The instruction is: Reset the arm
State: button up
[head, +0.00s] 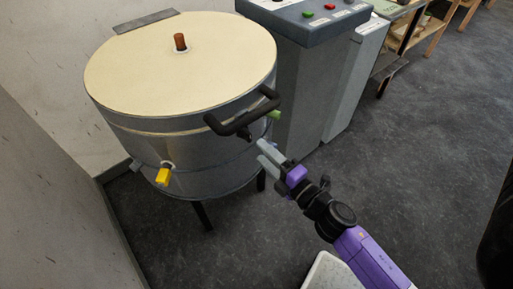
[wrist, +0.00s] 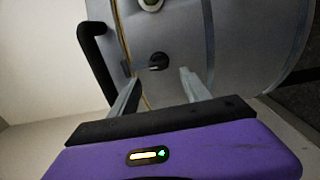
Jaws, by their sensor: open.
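My gripper (head: 263,152) is at the end of my purple and black arm, beside the front right of a large round metal drum (head: 215,176) with a cream lid (head: 170,62). In the wrist view its two grey fingers are spread apart with nothing between them (wrist: 160,84). A small black knob (wrist: 158,61) on the drum's wall shows beyond and between the fingertips. The drum's black bar handle (head: 243,112) is just above and left of the fingers in the head view; it also shows in the wrist view (wrist: 96,62). I see no clear contact.
A grey control cabinet (head: 310,80) with green and red buttons stands right of the drum. A yellow fitting (head: 163,176) sticks out at the drum's lower front. A wall (head: 45,190) is at left. Dark floor (head: 440,130) is open at right; wooden shelving (head: 430,35) stands behind.

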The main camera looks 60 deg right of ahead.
jog(key=shift+s+a, duration=0.2)
jog(key=shift+s, duration=0.35)
jog(key=s+a+r+m+g+y+p, duration=0.1)
jog(key=s+a+r+m+y+p, duration=0.1)
jog(key=s+a+r+m, duration=0.4)
jog(key=s+a+r+m+g+y+p, duration=0.1)
jog(key=s+a+r+m+y+p, duration=0.2)
jog(key=s+a+r+m, duration=0.3)
jog(key=s+a+m+p, duration=0.1)
jog(key=s+a+m, duration=0.2)
jog(key=s+a, duration=0.3)
jog(key=shift+r+g, duration=0.25)
jog(key=shift+g, duration=0.05)
